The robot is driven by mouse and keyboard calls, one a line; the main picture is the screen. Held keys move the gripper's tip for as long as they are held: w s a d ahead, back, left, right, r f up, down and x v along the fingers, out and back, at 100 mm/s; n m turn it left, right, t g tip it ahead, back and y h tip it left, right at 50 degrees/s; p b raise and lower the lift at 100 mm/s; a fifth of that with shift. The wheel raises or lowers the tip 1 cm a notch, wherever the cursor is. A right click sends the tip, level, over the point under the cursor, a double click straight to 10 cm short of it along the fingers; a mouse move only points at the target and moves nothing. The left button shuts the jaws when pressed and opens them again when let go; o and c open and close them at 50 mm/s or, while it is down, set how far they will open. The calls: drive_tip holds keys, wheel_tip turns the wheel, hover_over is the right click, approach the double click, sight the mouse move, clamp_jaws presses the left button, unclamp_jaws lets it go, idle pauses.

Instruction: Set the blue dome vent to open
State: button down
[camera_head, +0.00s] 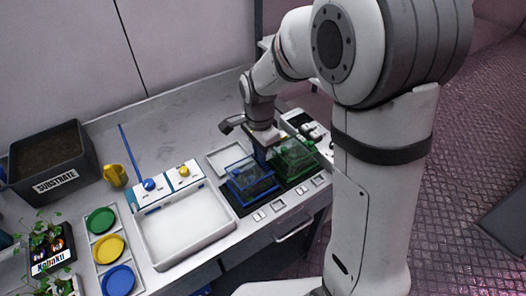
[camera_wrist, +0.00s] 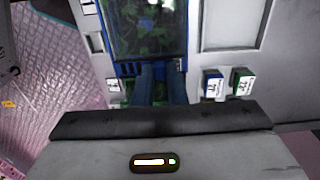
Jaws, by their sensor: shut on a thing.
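The blue dome (camera_head: 249,184) is a clear box with a blue frame, on a dark mat on the bench. In the wrist view the blue dome (camera_wrist: 150,28) fills the top middle, with dark green leaves inside. My gripper (camera_wrist: 162,72) reaches to the edge of this dome, its two dark blue-grey fingers close together. It is shut on a small part at that edge, apparently the blue dome vent, which the fingers mostly hide. I cannot read the vent's setting. In the head view my gripper (camera_head: 262,155) is at the dome's far right side, its tips hidden.
A green dome (camera_head: 296,158) stands close on the right of the blue one. A white tray (camera_head: 190,259) lies to the left. Control boxes with a blue knob (camera_head: 149,184) and a yellow knob (camera_head: 184,171) stand behind it. Small blue and green labelled blocks (camera_wrist: 213,83) sit near my fingers.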

drive_tip(key=c, duration=1.4)
unclamp_jaws()
drive_tip(key=shift+d, duration=0.1)
drive_tip(key=shift+c, duration=0.2)
wheel_tip(320, 180, up, 8)
drive_tip(key=shift+f+b, duration=0.1)
drive_tip(key=shift+b, duration=0.25)
drive_tip(key=s+d+r+n+t, duration=0.1)
drive_tip(key=s+d+n, duration=0.5)
drive_tip(key=s, duration=0.2)
drive_tip(key=s+d+r+n+t, duration=0.2)
drive_tip(key=s+d+n, duration=0.3)
drive_tip(key=s, duration=0.4)
drive_tip(key=shift+d+n, duration=0.35)
drive_tip(key=shift+n, duration=0.15)
